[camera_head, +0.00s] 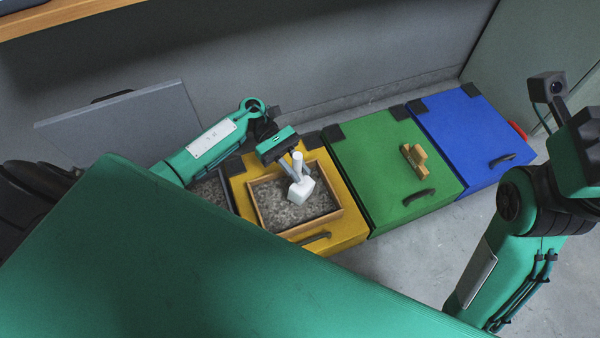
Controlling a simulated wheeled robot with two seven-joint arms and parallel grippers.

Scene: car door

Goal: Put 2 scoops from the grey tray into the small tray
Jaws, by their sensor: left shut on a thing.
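My left gripper (290,163) is shut on the handle of a white scoop (301,190). The scoop's head hangs over the small wooden-rimmed tray (322,229). I cannot tell whether it touches the grey grains there or what it holds. The small tray lies on the yellow box and has grey grains across its bottom. A container with similar grey grains (211,190), likely the grey tray, shows left of the yellow box, mostly hidden by my arm and body. My right arm comes in at the right edge, but its gripper jaws do not show.
The yellow box (352,251) stands beside a green box (375,165) with a small yellow-brown object (414,159) on it, then a blue box (470,130). A grey raised panel (130,125) stands at left. Bare floor shows in front of the boxes.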

